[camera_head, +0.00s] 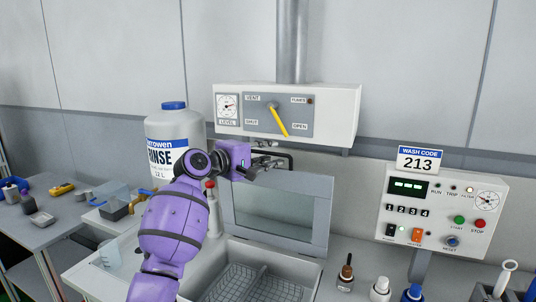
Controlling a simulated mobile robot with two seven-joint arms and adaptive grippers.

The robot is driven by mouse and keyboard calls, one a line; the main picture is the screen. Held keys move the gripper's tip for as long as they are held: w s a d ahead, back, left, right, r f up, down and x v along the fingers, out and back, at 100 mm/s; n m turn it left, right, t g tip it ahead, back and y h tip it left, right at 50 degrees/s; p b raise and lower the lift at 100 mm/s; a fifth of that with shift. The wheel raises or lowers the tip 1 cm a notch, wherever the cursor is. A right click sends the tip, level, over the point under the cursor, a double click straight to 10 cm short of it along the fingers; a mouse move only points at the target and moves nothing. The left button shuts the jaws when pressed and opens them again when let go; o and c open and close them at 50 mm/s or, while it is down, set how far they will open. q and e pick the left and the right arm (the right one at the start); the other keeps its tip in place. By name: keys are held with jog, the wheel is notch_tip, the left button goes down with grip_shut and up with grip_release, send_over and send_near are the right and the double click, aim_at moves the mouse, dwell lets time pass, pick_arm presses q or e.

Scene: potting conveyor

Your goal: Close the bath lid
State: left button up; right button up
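The bath lid (323,214) is a grey framed panel with a glassy pane, standing open and near upright at the back of the bath. The bath (310,272) is a grey sink-like basin below it, with wire baskets inside. My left gripper (268,160) is at the lid's top edge, in front of the wall box. Its purple wrist and dark fingers are small here, and I cannot tell whether they are open, shut or touching the lid. My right gripper is not in view.
A white rinse bottle (160,130) stands behind my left arm. A wall vent box (347,112) with a yellow lever hangs above the lid. A control panel (445,212) stands at the right. Small bottles (381,289) stand at the front right. A side table (45,233) with small items is at the left.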

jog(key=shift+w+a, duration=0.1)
pick_arm(q)
jog(key=shift+a, duration=0.1)
jog(key=shift+c, duration=0.8)
grip_shut()
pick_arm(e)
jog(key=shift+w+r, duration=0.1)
